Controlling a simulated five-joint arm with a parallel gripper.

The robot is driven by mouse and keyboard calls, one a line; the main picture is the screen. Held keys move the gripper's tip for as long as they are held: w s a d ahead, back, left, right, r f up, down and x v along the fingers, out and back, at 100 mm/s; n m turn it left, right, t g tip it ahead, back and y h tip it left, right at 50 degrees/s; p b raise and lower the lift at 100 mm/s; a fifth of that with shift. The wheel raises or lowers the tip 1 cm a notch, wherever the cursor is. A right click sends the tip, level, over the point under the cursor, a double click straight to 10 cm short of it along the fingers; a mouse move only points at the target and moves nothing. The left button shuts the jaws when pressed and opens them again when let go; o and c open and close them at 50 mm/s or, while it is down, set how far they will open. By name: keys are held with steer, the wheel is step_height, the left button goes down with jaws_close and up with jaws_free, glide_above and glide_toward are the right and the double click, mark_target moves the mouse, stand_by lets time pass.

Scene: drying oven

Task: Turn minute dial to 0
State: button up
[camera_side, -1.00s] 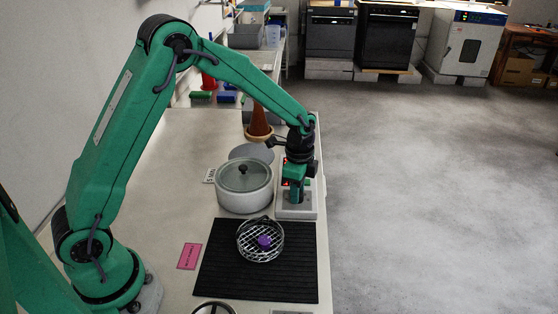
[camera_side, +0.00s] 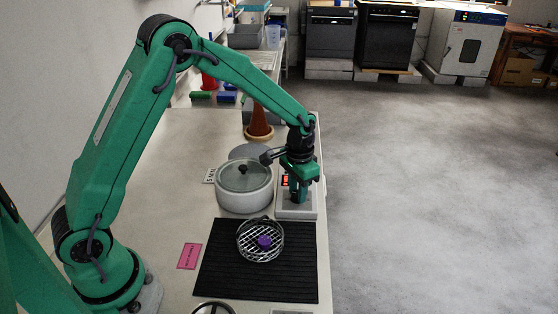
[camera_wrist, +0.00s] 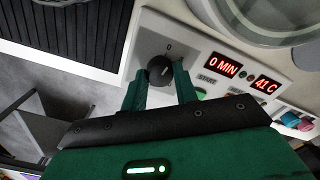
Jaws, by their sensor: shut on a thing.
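The minute dial (camera_wrist: 162,69) is a dark round knob with a light pointer mark, on a pale control panel (camera_wrist: 150,30). A "0" is printed on the panel above the knob. The red display beside it reads 0 MIN (camera_wrist: 223,65), and a second display reads 41 C (camera_wrist: 266,86). My gripper (camera_wrist: 161,80) is shut on the dial, one green finger on each side of it. In the side view, my gripper (camera_side: 300,190) points down at the control unit (camera_side: 297,211), and its fingers hide the dial there.
A round chamber with a glass lid (camera_side: 243,177) stands just left of the control unit. A black ribbed mat (camera_side: 215,283) in front holds a wire basket (camera_side: 260,258) with a purple object (camera_side: 264,242) inside. A pink label (camera_side: 189,256) lies left of the mat.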

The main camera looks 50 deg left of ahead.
steer(key=shift+r+n, duration=0.1)
steer(key=shift+n, duration=0.9)
steer(key=o, duration=1)
step_height(320, 180, up, 7)
steer(key=shift+r, duration=0.4)
steer(key=shift+r, duration=0.1)
